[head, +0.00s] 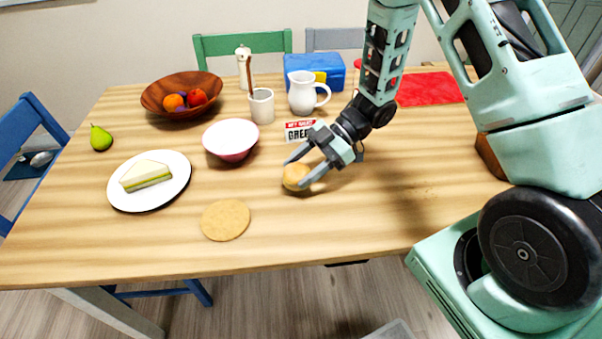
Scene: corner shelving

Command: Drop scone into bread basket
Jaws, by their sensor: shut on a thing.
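The scone (292,183), a small round golden-brown piece, is at the middle of the wooden table. My gripper (296,173) is shut on it, with one finger on either side. The scone is at or very near the tabletop; I cannot tell whether it touches the wood. I cannot make out a bread basket for certain. A brown object (488,157) at the right edge of the table is mostly hidden behind my arm, and I cannot tell what it is.
A round cork-coloured mat (226,220), a plate (179,193) with a sandwich, and a pink-white bowl (231,153) lie left of my gripper. A small sign (300,131), a white jug (303,101) and a fruit bowl (153,105) stand behind. The table's front right is clear.

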